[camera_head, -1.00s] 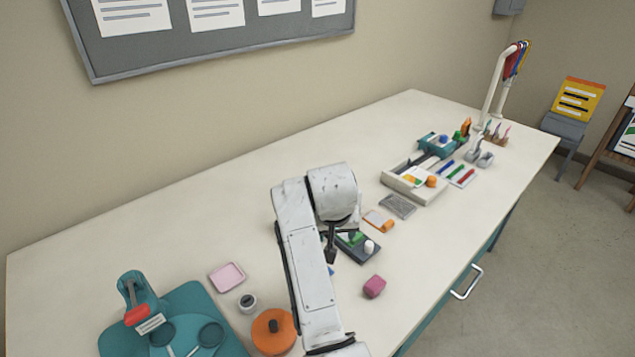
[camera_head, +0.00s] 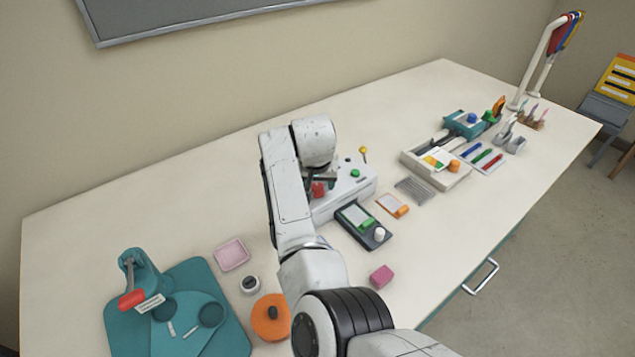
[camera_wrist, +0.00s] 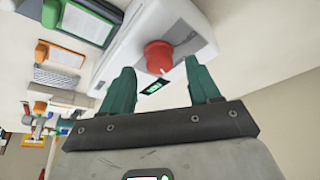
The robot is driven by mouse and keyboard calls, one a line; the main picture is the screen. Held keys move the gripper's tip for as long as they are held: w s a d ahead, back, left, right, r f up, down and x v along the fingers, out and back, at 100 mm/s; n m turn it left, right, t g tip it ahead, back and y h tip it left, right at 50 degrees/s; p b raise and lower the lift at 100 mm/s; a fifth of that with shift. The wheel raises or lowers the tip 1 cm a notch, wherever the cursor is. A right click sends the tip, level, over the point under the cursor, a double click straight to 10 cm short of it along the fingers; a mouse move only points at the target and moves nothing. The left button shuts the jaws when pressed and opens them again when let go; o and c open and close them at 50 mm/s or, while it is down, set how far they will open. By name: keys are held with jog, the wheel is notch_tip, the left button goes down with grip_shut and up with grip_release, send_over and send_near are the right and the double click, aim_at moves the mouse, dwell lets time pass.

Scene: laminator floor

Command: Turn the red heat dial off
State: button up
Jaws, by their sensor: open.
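The red heat dial (camera_wrist: 159,57) is a round red knob on the face of a white laminator (camera_wrist: 185,18), seen in the wrist view. In the head view the dial (camera_head: 318,190) shows beside my arm, and the laminator (camera_head: 345,192) is partly hidden behind my arm. My gripper (camera_wrist: 163,85) has two teal fingers spread apart, one on each side of the dial as seen from the wrist. The jaws hold nothing. I cannot tell how far the fingertips are from the dial. A small green display (camera_wrist: 157,87) lies near the dial.
A yellow-tipped lever (camera_head: 363,151) and a green button (camera_head: 355,173) are on the laminator. In front of it are a dark device (camera_head: 353,232), an orange-framed card (camera_head: 392,205) and a pink block (camera_head: 381,276). A teal trimmer (camera_head: 120,330) stands left. The table's back is clear.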

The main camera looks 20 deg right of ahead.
jog(key=shift+x, duration=1)
jog(key=c, duration=1)
